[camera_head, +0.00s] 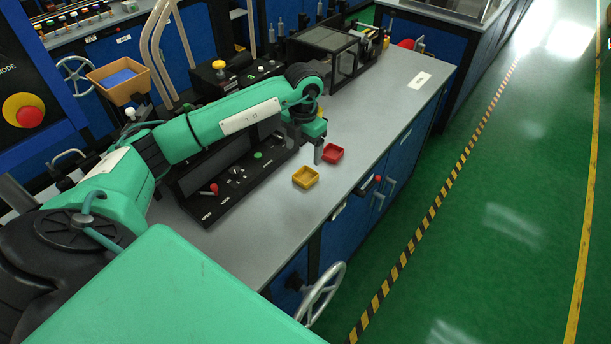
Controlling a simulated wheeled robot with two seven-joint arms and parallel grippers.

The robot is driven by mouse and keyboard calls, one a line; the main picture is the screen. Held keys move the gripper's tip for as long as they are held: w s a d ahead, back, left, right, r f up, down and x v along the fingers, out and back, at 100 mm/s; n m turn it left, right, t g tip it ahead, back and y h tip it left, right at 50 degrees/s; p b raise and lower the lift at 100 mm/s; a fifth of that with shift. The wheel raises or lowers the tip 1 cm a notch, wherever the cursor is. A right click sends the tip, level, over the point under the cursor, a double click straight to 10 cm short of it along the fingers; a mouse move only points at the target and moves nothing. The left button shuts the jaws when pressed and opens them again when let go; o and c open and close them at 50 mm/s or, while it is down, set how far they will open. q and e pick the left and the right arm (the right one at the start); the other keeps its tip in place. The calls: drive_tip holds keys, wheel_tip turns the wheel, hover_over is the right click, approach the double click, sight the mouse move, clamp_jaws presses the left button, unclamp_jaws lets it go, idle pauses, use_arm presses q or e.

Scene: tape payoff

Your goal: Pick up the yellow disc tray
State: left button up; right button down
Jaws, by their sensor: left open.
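The yellow disc tray (305,177) is a small square open-topped tray on the grey bench top, near its front edge. A similar red tray (333,153) sits just behind it and to its right. My left gripper (318,154) points down just behind the yellow tray and at the left side of the red one. It is open, and nothing shows between its fingers. I cannot tell how high its tips are above the bench. My right gripper is not in view.
A black control panel (236,176) with knobs stands left of the trays. A black framed box (325,55) stands farther back. The grey bench top (385,105) is clear to the right of the red tray. A handwheel (322,292) sticks out below the front edge.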

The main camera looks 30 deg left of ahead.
sight(306, 179)
use_arm(q)
wheel_tip(306, 179, down, 3)
drive_tip(key=shift+f, duration=0.1)
drive_tip(key=f+p, duration=0.1)
drive_tip(key=f, duration=0.2)
drive_tip(key=f+p, duration=0.1)
drive_tip(key=shift+s+d+f+p, duration=0.15)
drive_tip(key=shift+d+f+p, duration=0.15)
drive_tip(key=shift+d+f, duration=0.1)
drive_tip(key=shift+f, duration=0.2)
drive_tip(key=c, duration=1.1)
drive_tip(key=shift+o, duration=0.2)
